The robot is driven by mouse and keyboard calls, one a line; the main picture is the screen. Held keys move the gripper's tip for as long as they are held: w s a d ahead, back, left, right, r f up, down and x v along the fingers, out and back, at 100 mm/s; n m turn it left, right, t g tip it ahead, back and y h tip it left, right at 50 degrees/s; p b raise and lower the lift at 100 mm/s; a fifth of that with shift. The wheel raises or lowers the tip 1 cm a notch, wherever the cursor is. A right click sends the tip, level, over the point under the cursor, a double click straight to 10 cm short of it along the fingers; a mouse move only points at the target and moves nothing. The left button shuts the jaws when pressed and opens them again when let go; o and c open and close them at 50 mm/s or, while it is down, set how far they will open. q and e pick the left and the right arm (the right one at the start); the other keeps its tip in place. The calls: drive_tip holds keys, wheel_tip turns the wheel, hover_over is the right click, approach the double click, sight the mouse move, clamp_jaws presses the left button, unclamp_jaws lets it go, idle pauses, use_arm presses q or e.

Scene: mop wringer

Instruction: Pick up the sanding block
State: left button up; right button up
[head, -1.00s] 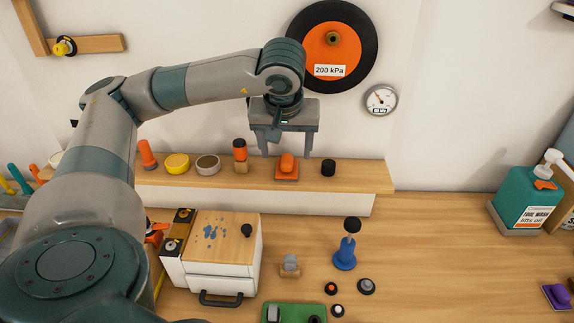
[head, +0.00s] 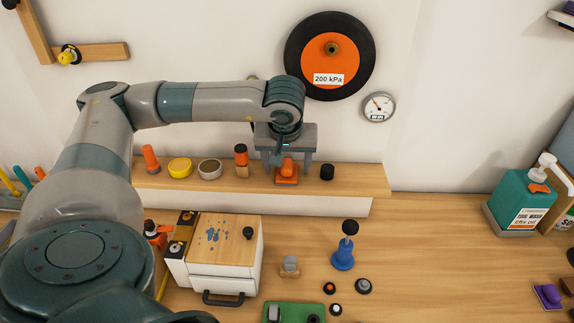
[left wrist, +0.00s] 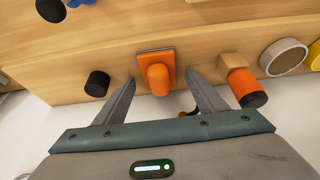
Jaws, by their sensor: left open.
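The sanding block, an orange block with a rounded orange grip on a flat base (head: 286,179), sits on the wooden shelf. In the left wrist view the sanding block (left wrist: 157,78) lies centred just beyond and between the fingertips. My left gripper (head: 290,172) is open, pointing down over the block, with one finger to each side of it. In the left wrist view the gripper (left wrist: 160,88) shows a gap between each finger and the block, and nothing is held. My right gripper is not in view.
On the shelf (head: 350,183), a black cylinder (head: 327,172) stands right of the block and an orange-and-black item (head: 241,161) left of it, both close to the fingers. Tins stand further left. A blue-handled tool (head: 344,247) stands on the bench below.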

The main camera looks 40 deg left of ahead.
sight(290, 159)
use_arm(q)
drive_tip(key=c, duration=1.1)
drive_tip(key=shift+c, duration=0.2)
drive_tip(key=shift+r, duration=0.1)
drive_tip(key=shift+r+b, duration=0.4)
drive_tip(key=r+b, duration=0.2)
drive_tip(key=r, duration=0.1)
drive_tip(key=shift+w+d+r, duration=0.1)
drive_tip(key=shift+d, duration=0.25)
drive_tip(key=d+r+b, duration=0.2)
drive_tip(key=d+r, duration=0.5)
drive_tip(key=d, duration=0.4)
drive_tip(key=shift+s, duration=0.25)
